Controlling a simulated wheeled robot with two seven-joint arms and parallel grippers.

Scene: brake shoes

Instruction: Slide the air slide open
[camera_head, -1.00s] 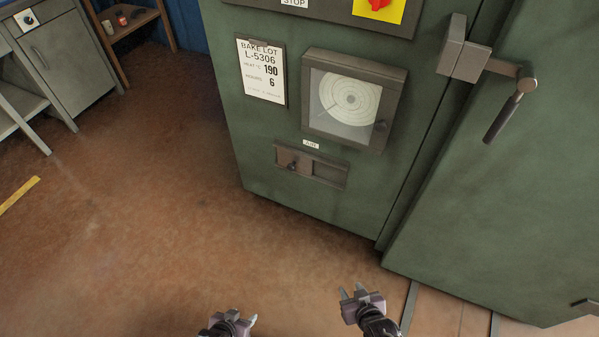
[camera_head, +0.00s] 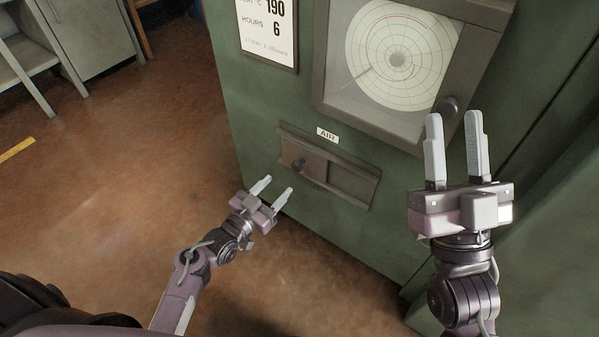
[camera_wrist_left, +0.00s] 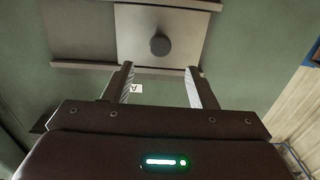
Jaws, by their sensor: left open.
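My left gripper (camera_head: 275,187) is open and empty, just below and left of the slide. In the left wrist view the knob (camera_wrist_left: 160,45) lies ahead, between and beyond the open fingers, apart from them. My right gripper (camera_head: 455,120) is open and empty, in front of the chart recorder's lower right.
The chart recorder (camera_head: 400,55) with its own knob sits above the slide. A bake lot card (camera_head: 268,32) hangs at upper left. A grey cabinet (camera_head: 95,35) stands far left. The floor (camera_head: 110,190) left of the green cabinet is clear.

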